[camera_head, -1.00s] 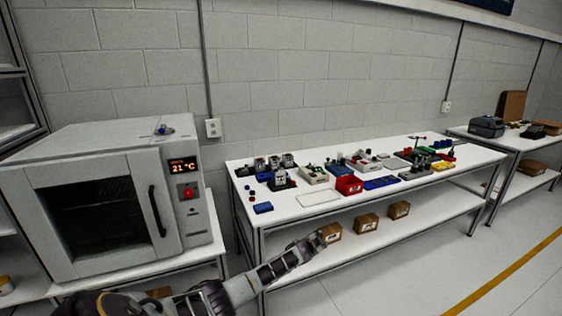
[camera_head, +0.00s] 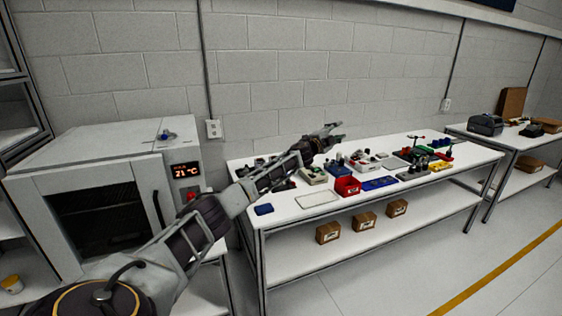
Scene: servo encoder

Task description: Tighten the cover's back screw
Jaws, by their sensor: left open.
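My left arm comes in from the lower left and reaches up over the left part of the white workbench (camera_head: 275,214). My left gripper (camera_head: 338,131) is open and empty, above the back of the bench with its fingers pointing right. Small grey, red and green fixtures and parts stand along the bench, among them a grey and white device (camera_head: 364,162). The cover and its back screw are too small to make out from here, and my arm hides several items at the left end. My right gripper is not in view.
A red bin (camera_head: 347,187), a blue tray (camera_head: 380,183) and a white tray (camera_head: 316,199) lie near the bench's front. An oven (camera_head: 95,205) stands at the left. Boxes (camera_head: 364,221) sit on the lower shelf. A second table (camera_head: 515,141) stands at the right.

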